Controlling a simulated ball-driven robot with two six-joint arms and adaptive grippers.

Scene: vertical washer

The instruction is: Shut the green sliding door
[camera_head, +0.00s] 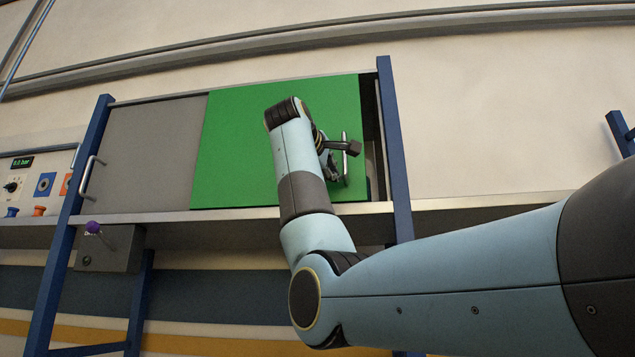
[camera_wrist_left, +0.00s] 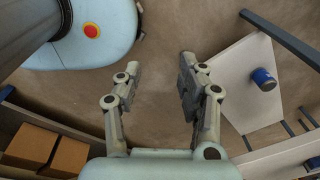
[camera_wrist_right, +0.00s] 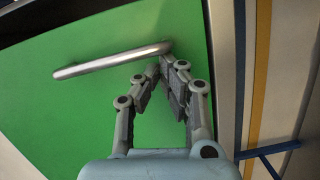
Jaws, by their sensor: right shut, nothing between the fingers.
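The green sliding door (camera_head: 235,150) covers the middle and right of the cabinet front. A narrow dark gap (camera_head: 371,130) shows between its right edge and the right blue post. Its upright metal handle (camera_head: 346,160) is near that edge; in the right wrist view the handle (camera_wrist_right: 110,63) crosses the green face. My right gripper (camera_head: 333,168) is at the handle, partly hidden by its own arm. In the right wrist view its fingers (camera_wrist_right: 168,68) are shut and empty beside one handle end; I cannot tell if they touch. My left gripper (camera_wrist_left: 158,68) is open and empty, away from the door.
A grey door panel (camera_head: 150,155) with its own handle fills the left of the cabinet. A control panel (camera_head: 35,185) stands further left. A box with a purple-knobbed lever (camera_head: 105,250) is below the ledge. In the left wrist view, cardboard boxes (camera_wrist_left: 45,150) lie on a shelf.

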